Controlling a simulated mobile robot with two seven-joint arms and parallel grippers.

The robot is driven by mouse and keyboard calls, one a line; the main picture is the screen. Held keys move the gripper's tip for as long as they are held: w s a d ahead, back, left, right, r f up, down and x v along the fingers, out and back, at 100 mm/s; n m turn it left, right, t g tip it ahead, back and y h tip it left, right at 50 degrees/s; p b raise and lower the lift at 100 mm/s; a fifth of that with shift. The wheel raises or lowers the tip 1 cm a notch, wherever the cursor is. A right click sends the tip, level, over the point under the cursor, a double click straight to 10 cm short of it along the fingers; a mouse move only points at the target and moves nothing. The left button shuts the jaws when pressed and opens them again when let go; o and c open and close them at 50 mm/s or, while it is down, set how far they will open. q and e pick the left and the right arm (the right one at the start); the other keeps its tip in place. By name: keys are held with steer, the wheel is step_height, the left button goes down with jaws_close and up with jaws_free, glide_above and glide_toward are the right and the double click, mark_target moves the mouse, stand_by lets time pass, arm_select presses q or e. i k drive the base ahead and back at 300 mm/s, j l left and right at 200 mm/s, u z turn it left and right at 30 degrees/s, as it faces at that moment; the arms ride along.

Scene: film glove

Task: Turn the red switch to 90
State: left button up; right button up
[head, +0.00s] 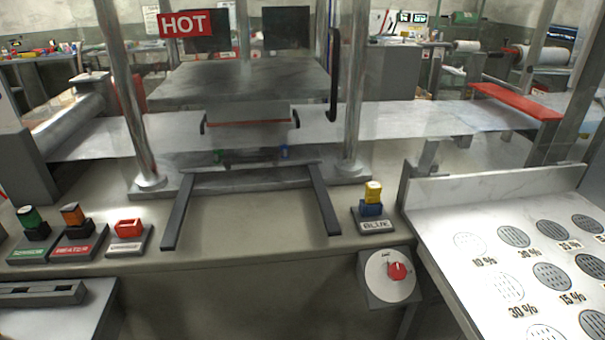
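A red switch knob (398,271) sits on a round white dial (381,286). The dial is on a grey box (368,293) at the front of the machine, right of the middle. A small pale mark shows on the knob. The dial's printing is too small to read, so I cannot tell the knob's setting. Neither of my grippers shows in the head view.
A yellow and blue switch (372,198) stands above the dial. Green, orange and red switches (129,227) stand at the left. A press with a HOT sign (185,24) fills the middle. A white panel (440,215) lies right of the dial.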

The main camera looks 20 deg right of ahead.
mark_target(396, 271)
steer(key=j+z, duration=0.1)
steer(key=z, duration=0.35)
steer(key=j+z, duration=0.1)
steer(key=z, duration=0.35)
steer(key=k+j+z, duration=0.1)
steer(key=z, duration=0.35)
